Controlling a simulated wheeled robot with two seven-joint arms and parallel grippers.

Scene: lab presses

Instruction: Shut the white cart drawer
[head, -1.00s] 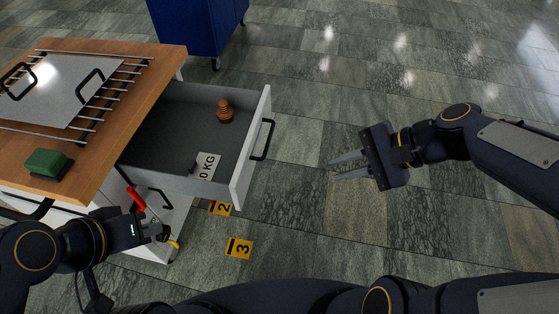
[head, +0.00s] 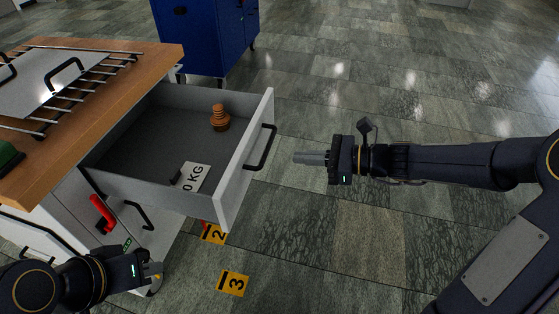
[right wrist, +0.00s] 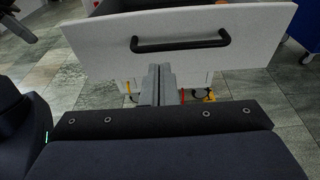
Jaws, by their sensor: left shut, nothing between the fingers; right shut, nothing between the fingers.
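The white cart drawer (head: 246,165) stands pulled out to the right from under the wooden top, with a black bar handle (head: 261,147) on its front. In the right wrist view the drawer front (right wrist: 190,50) and its handle (right wrist: 180,44) lie straight ahead of the fingers. My right gripper (head: 297,158) is shut and empty, pointing at the drawer front from the right, with a gap between them in the head view. My left gripper (head: 158,272) is shut and empty, low beside the cart's lower front. The drawer holds an orange-brown ribbed object (head: 219,118) and a label reading "0 KG" (head: 192,177).
The cart's wooden top (head: 150,62) carries a metal rack (head: 100,78), a plate with handles (head: 60,62) and a green item (head: 8,157). A blue cabinet (head: 205,38) stands behind. Yellow floor markers (head: 233,283) lie below the drawer. The floor on the right is clear.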

